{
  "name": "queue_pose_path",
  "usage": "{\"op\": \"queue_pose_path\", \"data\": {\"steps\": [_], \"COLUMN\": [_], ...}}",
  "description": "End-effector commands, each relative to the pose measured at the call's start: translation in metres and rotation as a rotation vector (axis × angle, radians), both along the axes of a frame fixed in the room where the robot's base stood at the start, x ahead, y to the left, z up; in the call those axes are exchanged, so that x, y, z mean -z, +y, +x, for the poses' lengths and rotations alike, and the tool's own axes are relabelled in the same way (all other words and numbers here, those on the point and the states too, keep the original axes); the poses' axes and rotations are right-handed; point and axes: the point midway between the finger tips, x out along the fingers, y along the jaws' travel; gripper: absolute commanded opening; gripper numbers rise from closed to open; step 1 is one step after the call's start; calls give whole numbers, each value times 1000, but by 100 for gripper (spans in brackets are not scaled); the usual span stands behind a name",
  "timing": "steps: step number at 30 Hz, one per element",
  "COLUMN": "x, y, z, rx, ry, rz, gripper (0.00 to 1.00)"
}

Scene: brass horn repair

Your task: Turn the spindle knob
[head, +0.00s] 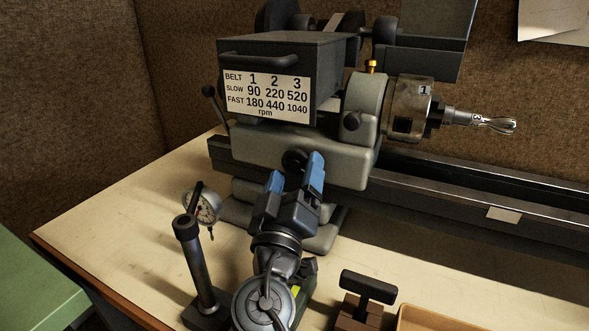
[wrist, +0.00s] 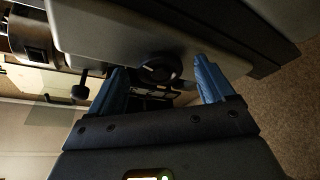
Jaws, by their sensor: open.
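A dark round knob (head: 293,160) is on the front of the grey lathe headstock (head: 345,165), below the speed plate. It also shows in the wrist view as a dark disc with a small pale mark (wrist: 158,70). My gripper (head: 295,169) is open, its two blue fingers spread in front of the headstock. In the wrist view, the knob appears between the fingertips, and nothing is gripped. The head view does not show whether a finger touches the knob.
A chuck (head: 408,108) holding a bit is at the right. A black ball lever (head: 208,91) is at the left. A dial gauge (head: 203,207) and post (head: 196,265) stand left of my arm. A black-topped tool (head: 367,288) and tan tray (head: 440,318) are at front right.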

Motion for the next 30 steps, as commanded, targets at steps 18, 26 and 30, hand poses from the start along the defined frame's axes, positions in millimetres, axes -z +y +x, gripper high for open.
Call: {"op": "queue_pose_path", "data": {"steps": [18,26,30], "x": [-3,-3,-3], "y": [0,0,0], "z": [7,6,6], "rx": [-1,-1,-1], "ry": [0,0,0], "rz": [0,0,0], "gripper": [62,37,26]}}
